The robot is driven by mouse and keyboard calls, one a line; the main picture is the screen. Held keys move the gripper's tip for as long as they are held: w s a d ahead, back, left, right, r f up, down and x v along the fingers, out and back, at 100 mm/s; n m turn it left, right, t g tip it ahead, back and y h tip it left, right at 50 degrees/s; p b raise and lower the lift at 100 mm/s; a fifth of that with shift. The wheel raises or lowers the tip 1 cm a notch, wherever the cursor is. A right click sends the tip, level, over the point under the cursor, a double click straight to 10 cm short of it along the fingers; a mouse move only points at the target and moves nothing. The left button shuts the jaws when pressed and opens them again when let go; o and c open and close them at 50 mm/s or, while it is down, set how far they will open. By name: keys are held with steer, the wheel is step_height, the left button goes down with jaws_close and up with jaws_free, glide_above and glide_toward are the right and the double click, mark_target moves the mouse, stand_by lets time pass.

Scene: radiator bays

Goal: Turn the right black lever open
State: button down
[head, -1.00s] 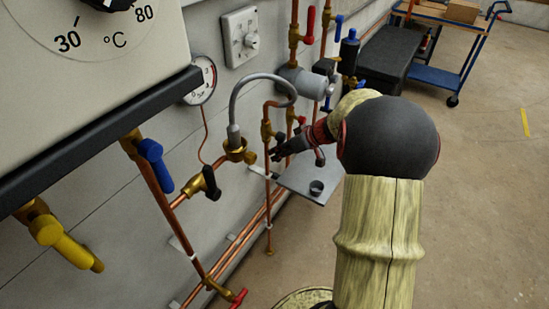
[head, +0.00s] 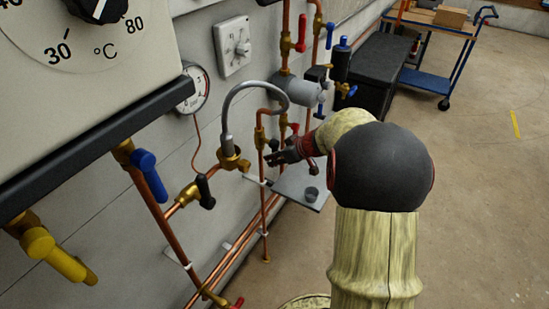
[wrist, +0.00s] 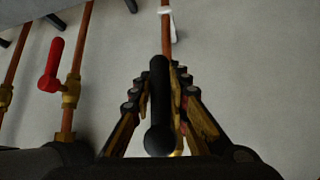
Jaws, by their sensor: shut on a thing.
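In the wrist view, a black lever (wrist: 159,105) with a rounded end stands between the fingers of my gripper (wrist: 160,84). The fingers close on it from both sides. A copper pipe shows beyond it; the valve body under the lever is mostly hidden. In the head view my gripper (head: 274,158) is at the copper pipes, right of the grey hose loop, and the held lever is too small and covered to make out clearly. Another black lever (head: 205,191) hangs on a brass valve further left, apart from my gripper.
A red lever (wrist: 53,63) is beside my gripper in the wrist view. In the head view, a grey shelf (head: 289,184) with a small dark cup (head: 311,194) lies just below. Blue (head: 149,174) and yellow (head: 66,259) levers are at left.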

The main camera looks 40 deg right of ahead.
steer(key=c, duration=1.7)
jaws_free()
steer(key=v, duration=1.2)
